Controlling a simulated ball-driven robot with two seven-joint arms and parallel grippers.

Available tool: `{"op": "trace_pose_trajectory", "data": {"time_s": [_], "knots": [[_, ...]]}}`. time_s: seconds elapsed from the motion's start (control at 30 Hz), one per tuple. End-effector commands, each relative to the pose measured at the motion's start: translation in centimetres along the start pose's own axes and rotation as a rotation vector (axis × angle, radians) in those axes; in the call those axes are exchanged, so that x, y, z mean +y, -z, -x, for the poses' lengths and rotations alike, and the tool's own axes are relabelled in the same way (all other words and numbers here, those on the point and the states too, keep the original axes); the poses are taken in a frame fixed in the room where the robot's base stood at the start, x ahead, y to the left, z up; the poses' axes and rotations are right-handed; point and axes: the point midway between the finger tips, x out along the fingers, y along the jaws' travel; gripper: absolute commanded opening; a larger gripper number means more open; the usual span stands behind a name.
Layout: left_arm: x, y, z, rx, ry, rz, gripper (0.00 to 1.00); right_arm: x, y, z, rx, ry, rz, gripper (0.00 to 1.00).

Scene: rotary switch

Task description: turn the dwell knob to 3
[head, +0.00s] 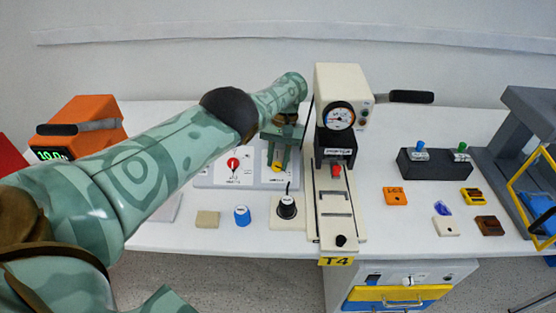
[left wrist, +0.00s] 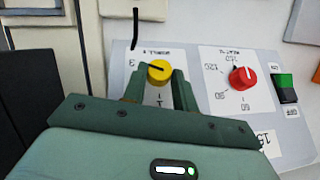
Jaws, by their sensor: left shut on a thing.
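The dwell knob is yellow with a dark line across its face. It shows on a pale panel (head: 240,181) in the head view (head: 277,167) and between my fingers in the left wrist view (left wrist: 159,71). My left gripper (head: 277,158) is shut on the knob, one finger on each side. In the left wrist view the panel's print is upside down, and a 3 (left wrist: 131,63) stands left of the knob. The knob's line is slanted, its left end toward that 3. The fingers hide part of the scale. My right gripper is not in view.
A red knob (left wrist: 243,77) with its own scale and a green-and-black switch (left wrist: 285,88) are beside the dwell knob. A cream press (head: 340,90) stands close right of my gripper. A black knob (head: 287,207) and a blue cap (head: 242,215) are in front.

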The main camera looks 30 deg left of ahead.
Motion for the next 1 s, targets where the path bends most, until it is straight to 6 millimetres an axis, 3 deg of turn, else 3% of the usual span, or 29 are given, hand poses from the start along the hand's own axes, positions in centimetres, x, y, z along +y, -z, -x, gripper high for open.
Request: {"op": "trace_pose_trajectory", "data": {"time_s": [0.53,0.57,0.6,0.63,1.0], "knots": [[0.1,-0.1,-0.2,-0.005,0.019,-0.014,0.05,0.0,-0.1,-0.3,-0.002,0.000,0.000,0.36],[0.1,-0.1,-0.2,-0.005,0.019,-0.014,0.34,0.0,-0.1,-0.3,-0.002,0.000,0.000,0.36],[0.1,-0.1,-0.2,-0.005,0.020,-0.013,0.45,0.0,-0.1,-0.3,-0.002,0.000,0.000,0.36],[0.1,-0.1,-0.2,-0.005,0.020,-0.013,0.50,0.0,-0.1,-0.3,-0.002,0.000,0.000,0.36],[0.2,0.1,0.8,-0.002,0.018,-0.014,0.50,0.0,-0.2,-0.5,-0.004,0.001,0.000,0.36]]}}
